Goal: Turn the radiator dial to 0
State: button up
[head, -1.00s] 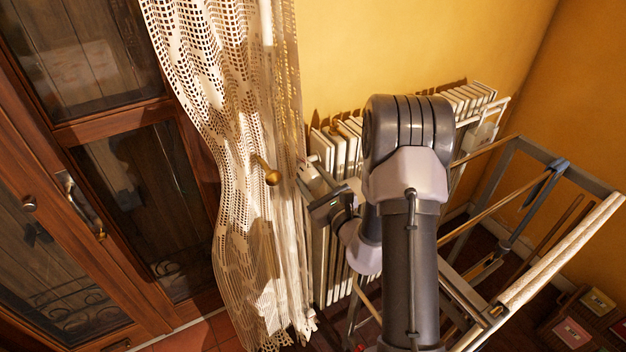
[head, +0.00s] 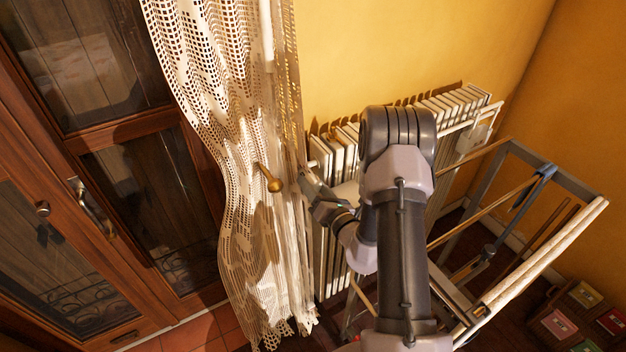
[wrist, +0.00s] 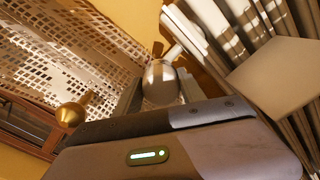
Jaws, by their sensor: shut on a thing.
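The radiator dial (wrist: 160,84) is a rounded, pale knob at the end of the radiator. It shows in the wrist view between the two fingers of my gripper (wrist: 160,92). The fingers are shut on it, one on each side. In the head view my gripper (head: 308,180) is at the left end of the white radiator (head: 338,160), beside the curtain. The dial is mostly hidden there by the gripper and curtain edge. I cannot read any numbers on the dial.
A lace curtain (head: 235,130) hangs just left of my gripper, with a brass knob (head: 268,178) sticking out in front of it. A drying rack (head: 535,255) stands right of my arm. A wooden glass-panelled door (head: 95,200) is at the left.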

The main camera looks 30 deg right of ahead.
jog(key=m+p, duration=0.3)
jog(key=m, duration=0.2)
jog(key=shift+d, duration=0.1)
jog(key=shift+m, duration=0.4)
dwell(0.3)
jog(key=o, duration=1.4)
jog(key=shift+w, duration=0.1)
jog(key=shift+c, duration=0.2)
jog(key=s, duration=1.7)
jog(key=shift+s+d+r, duration=0.2)
jog(key=shift+s+r, duration=0.05)
